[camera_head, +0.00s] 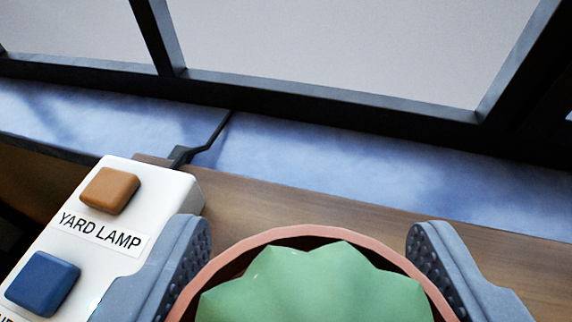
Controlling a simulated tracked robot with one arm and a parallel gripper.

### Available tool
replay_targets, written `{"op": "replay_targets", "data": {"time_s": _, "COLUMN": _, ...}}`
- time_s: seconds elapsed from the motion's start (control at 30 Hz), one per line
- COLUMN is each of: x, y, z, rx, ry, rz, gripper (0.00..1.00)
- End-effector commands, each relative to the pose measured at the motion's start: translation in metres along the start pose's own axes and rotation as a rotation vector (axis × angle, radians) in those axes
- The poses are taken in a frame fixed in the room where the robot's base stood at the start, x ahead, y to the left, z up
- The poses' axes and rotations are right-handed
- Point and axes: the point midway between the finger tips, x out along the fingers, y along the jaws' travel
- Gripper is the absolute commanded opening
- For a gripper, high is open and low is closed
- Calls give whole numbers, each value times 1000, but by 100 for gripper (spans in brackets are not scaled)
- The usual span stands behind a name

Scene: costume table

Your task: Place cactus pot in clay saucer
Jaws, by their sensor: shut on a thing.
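The cactus pot (290,235) is at the bottom middle of the view, a round terracotta rim with a green ribbed cactus (320,290) inside. Its lower part is cut off by the picture's edge. My gripper (308,262) has one grey finger on each side of the pot and is shut on it. The dimpled inner pads face the rim on the left and right. I do not see the clay saucer in this view. I cannot tell whether the pot is lifted or resting on something.
A white switch box (185,190) labelled YARD LAMP, with an orange button (110,190) and a blue button (43,283), is close by the left finger. A black cable runs behind it. Bare wooden tabletop (380,218) lies beyond the pot, before a bluish ledge (400,165) and dark-framed window.

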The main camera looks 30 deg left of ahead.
Motion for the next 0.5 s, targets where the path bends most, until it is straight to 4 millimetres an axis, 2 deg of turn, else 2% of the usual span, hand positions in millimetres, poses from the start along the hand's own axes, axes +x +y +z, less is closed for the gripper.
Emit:
{"op": "replay_targets", "data": {"time_s": 0.1, "x": 12, "y": -2, "z": -3, "rx": 1, "ry": 1, "rz": -2, "gripper": 33}}
{"op": "replay_targets", "data": {"time_s": 0.33, "x": 24, "y": -4, "z": -7, "rx": 0, "ry": 1, "rz": -1, "gripper": 33}}
{"op": "replay_targets", "data": {"time_s": 0.5, "x": 32, "y": -3, "z": 21, "rx": 1, "ry": -4, "rz": 1, "gripper": 33}}
